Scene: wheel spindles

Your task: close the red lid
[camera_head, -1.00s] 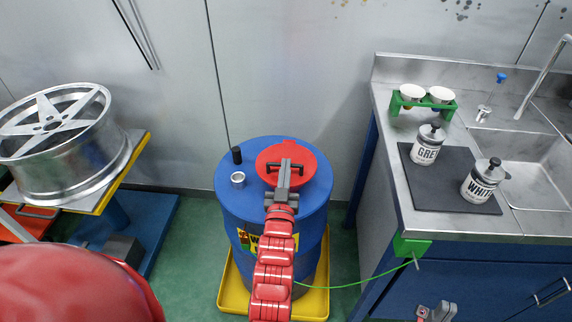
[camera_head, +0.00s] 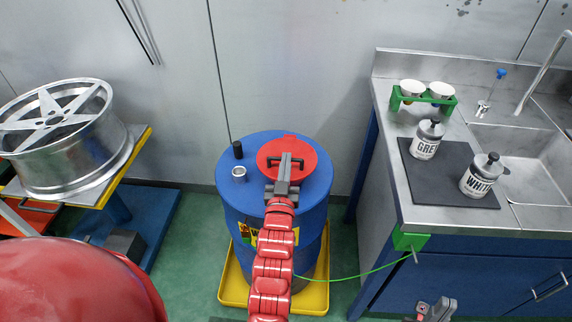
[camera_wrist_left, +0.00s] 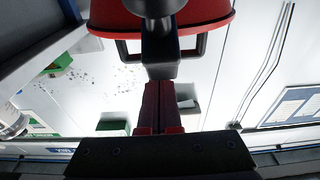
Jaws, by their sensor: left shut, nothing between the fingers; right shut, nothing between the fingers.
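The red lid (camera_head: 268,152) with its dark handle (camera_head: 268,161) lies over the back right part of the top of the blue drum (camera_head: 235,195). Whether it sits fully flush I cannot tell. My left gripper (camera_head: 286,160) is shut and empty, over the lid's handle; whether it touches is unclear. In the left wrist view the lid (camera_wrist_left: 210,14) and handle (camera_wrist_left: 190,52) fill the top, just beyond the gripper. My right gripper (camera_head: 432,309) is shut and empty at the bottom edge, away from the drum.
A black cap (camera_head: 238,149) and a metal opening (camera_head: 239,172) stand on the drum's left. The drum stands in a yellow tray (camera_head: 232,291). A sink bench (camera_head: 455,220) with labelled pots is on the right. A wheel (camera_head: 75,150) rests on a stand at left.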

